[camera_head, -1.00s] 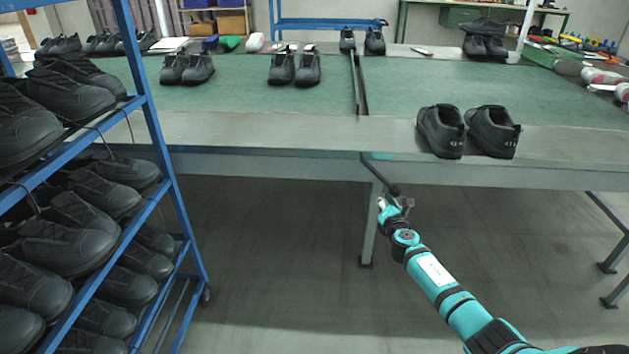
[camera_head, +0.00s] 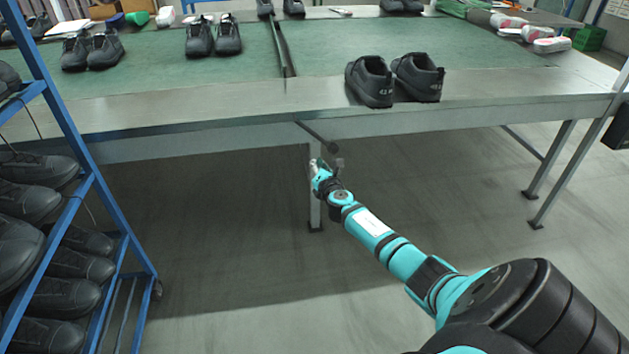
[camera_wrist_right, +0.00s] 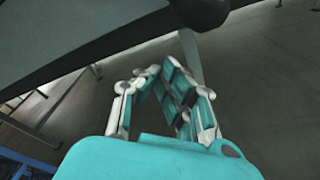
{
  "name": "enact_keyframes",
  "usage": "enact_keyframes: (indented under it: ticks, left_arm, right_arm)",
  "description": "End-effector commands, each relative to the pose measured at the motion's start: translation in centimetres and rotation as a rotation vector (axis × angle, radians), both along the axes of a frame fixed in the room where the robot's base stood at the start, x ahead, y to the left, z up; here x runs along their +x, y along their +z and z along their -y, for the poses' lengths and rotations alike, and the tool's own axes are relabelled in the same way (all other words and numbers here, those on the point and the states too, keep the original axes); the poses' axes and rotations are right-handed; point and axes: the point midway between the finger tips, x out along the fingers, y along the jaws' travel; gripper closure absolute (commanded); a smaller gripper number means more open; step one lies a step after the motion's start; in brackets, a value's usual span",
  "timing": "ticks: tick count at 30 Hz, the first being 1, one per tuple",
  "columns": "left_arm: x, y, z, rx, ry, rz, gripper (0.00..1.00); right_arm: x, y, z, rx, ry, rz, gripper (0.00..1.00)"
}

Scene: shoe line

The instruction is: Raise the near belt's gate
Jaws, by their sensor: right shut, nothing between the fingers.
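A dark lever (camera_head: 314,131) with a black knob sticks out under the front edge of the near belt table (camera_head: 190,113), slanting down to the right. A dark narrow strip (camera_head: 284,50) crosses the green belt surface above it; I cannot tell if it is the gate. My right gripper (camera_head: 322,166) is shut and empty, just below the lever's knob end. In the right wrist view the gripper (camera_wrist_right: 178,98) shows closed fingers, with the round black knob (camera_wrist_right: 203,9) above and beyond them. Contact is not visible. My left gripper is not in view.
Black shoes (camera_head: 396,80) stand near the table's front edge, with more shoe pairs (camera_head: 213,36) farther back. A blue rack (camera_head: 90,170) full of black shoes stands at the left. A table leg (camera_head: 315,190) is behind the gripper. The floor below is clear.

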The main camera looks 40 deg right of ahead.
Motion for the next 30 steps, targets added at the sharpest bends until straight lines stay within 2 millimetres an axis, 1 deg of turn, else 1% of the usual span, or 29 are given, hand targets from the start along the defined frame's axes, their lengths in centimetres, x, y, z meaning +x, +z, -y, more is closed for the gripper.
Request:
enact_keyframes:
  ticks: [3, 9, 12, 15, 18, 22, 30]
  left_arm:
    - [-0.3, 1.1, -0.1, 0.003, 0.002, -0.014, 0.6]
    - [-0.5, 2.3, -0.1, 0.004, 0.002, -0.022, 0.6]
    - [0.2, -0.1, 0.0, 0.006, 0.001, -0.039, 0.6]
    - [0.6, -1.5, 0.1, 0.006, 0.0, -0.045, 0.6]
    - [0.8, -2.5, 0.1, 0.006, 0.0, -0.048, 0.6]
    - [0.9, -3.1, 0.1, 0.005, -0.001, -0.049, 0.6]
    - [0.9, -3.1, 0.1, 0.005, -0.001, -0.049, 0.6]
  right_arm:
    - [-1.7, 0.4, -0.8, 0.0, 0.004, -0.003, 1.0]
    - [-5.0, 0.8, -2.4, 0.002, 0.004, -0.003, 1.0]
    - [-6.4, 1.0, -3.1, 0.001, 0.003, -0.002, 1.0]
    - [-7.7, 1.1, -3.7, 0.002, 0.003, -0.002, 1.0]
    - [-8.5, 1.2, -4.1, 0.002, 0.002, -0.001, 1.0]
    - [-8.9, 1.3, -4.3, 0.002, 0.002, 0.0, 1.0]
    - [-9.0, 1.2, -4.3, 0.002, 0.002, 0.0, 1.0]
